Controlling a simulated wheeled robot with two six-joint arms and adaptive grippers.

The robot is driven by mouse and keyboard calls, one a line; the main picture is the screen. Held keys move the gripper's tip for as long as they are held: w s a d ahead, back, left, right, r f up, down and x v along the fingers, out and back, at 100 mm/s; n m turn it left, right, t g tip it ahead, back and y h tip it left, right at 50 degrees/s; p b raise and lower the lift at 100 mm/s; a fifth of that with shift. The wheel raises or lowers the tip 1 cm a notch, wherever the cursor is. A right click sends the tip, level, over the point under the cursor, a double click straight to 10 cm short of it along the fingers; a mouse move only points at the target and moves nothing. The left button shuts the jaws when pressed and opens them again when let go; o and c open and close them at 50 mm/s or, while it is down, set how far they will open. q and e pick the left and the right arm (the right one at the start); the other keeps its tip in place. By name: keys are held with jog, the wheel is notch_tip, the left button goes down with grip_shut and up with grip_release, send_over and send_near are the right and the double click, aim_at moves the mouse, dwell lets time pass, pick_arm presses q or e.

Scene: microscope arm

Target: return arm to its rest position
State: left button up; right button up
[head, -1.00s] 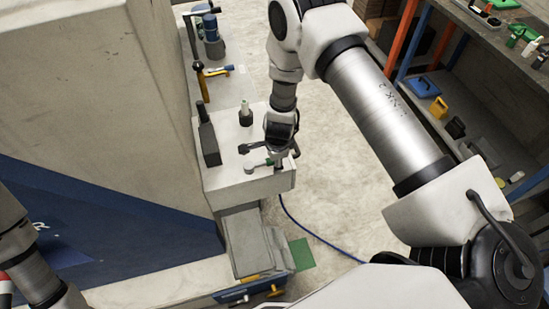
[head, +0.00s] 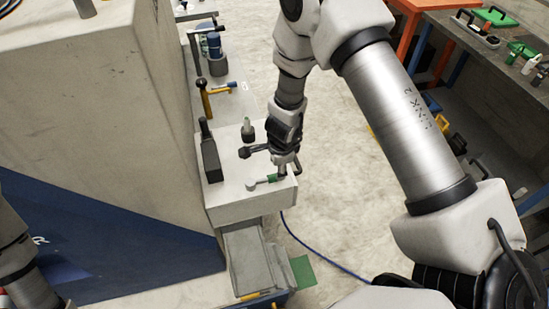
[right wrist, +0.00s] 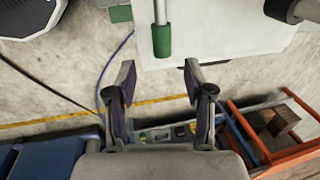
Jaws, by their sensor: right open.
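A short lever arm with a green grip (head: 271,179) lies across the top of a white box (head: 238,211), near its front right edge. Its pale round pivot end (head: 251,186) is on the left. My right gripper (head: 270,163) is above the box, close to the green grip. In the right wrist view, the green grip (right wrist: 161,41) points toward the gap between the two fingers (right wrist: 159,72). The fingers are spread, and nothing is between them. The end of the grip lies just beyond the fingertips. My left gripper is outside the views.
A black upright part (head: 209,155) and a small knob-topped post (head: 248,130) stand on the box. A large beige and blue cabinet (head: 85,110) fills the left. A workbench (head: 490,62) stands at the right. A blue cable (head: 318,248) crosses open floor.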

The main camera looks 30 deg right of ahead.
jog(key=s+d+f+n+g+b, duration=0.1)
jog(key=s+f+n+g+b, duration=0.1)
jog(key=s+f, duration=0.6)
jog(key=s+d+f+n+g+b, duration=0.1)
jog(key=s+f+n+g+b, duration=0.1)
jog(key=s+f, duration=0.6)
jog(key=s+a+r+n+t+b, duration=0.1)
jog(key=s+a+r+n, duration=0.1)
jog(key=s+n, duration=0.8)
jog(key=a+n, duration=0.1)
jog(key=n, duration=0.5)
jog(key=shift+r+t, duration=0.15)
jog(key=shift+t, duration=0.25)
jog(key=shift+s+y, duration=0.1)
jog(key=shift+y, duration=0.2)
